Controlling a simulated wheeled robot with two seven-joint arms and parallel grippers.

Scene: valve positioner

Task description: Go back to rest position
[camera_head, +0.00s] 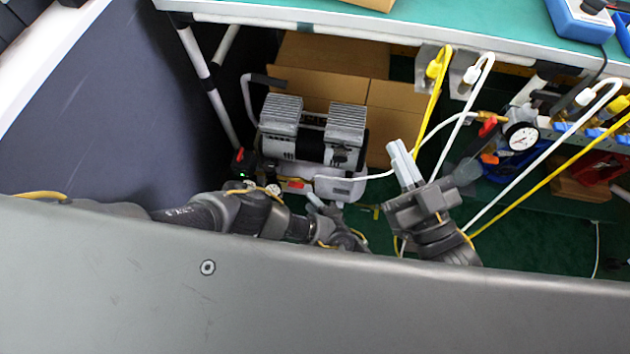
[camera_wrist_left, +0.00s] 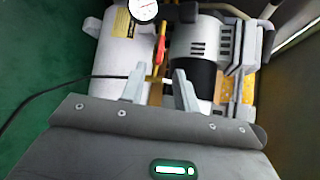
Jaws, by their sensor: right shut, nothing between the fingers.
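My left arm comes in from the left of the head view, and its gripper (camera_head: 314,200) hangs low in front of the air compressor. In the left wrist view the two grey fingers of this gripper (camera_wrist_left: 159,75) stand apart with nothing gripped between them, pointing at the compressor. My right gripper (camera_head: 396,147) is in the middle of the head view, with its pale fingers together and empty, pointing up toward the bench. The grey edge of my body hides parts of both arms.
The silver and black compressor (camera_head: 300,155) stands before a cardboard box (camera_head: 325,52); it also shows in the left wrist view (camera_wrist_left: 198,45). Yellow and white hoses (camera_head: 525,176) hang close right of my right gripper. The green bench (camera_head: 470,23) overhangs, with a pressure gauge (camera_head: 521,136) below.

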